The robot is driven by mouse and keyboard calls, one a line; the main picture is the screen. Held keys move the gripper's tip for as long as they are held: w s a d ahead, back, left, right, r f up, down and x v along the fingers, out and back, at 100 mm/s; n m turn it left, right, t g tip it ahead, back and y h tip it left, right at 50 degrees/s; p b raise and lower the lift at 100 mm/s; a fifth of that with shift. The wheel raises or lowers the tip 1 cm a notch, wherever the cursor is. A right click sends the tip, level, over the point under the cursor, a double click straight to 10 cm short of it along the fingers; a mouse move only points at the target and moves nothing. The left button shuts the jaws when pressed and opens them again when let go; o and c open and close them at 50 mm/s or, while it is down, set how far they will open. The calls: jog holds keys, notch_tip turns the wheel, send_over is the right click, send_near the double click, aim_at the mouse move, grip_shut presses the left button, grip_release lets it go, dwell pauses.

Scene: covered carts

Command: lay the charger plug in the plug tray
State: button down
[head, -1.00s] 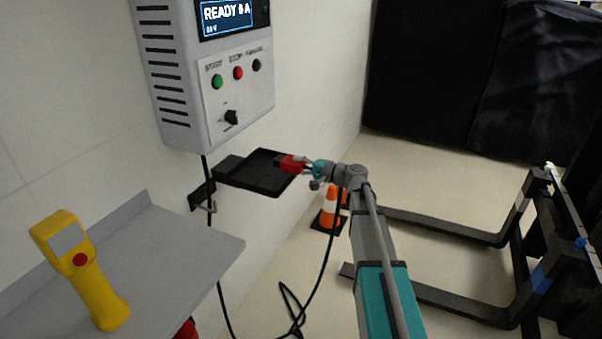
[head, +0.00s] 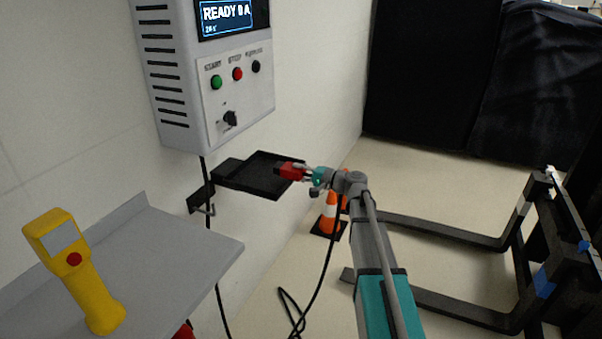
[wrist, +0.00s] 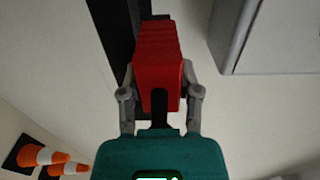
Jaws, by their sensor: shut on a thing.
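The red charger plug (head: 290,172) is held in my gripper (head: 308,173), at the right edge of the black plug tray (head: 258,187) in the head view. The tray is fixed to the wall below the charger box. In the wrist view the plug (wrist: 158,60) sits between both fingers of my gripper (wrist: 160,92), which are shut on it. Part of the dark tray (wrist: 112,30) shows behind and left of the plug there. I cannot tell whether the plug touches the tray.
The charger box (head: 245,95) hangs above the tray. A grey shelf (head: 190,245) with a yellow handheld device (head: 80,275) is at the lower left. A traffic cone (head: 328,215) and black forks (head: 440,228) stand on the floor. A black cable hangs below.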

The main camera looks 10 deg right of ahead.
jog(key=shift+f, duration=0.1)
jog(key=shift+c, duration=1.5)
grip_release()
jog(key=shift+r+p, duration=0.75)
jog(key=shift+r, duration=0.05)
jog(key=v, duration=1.2)
jog(key=shift+f, duration=0.2)
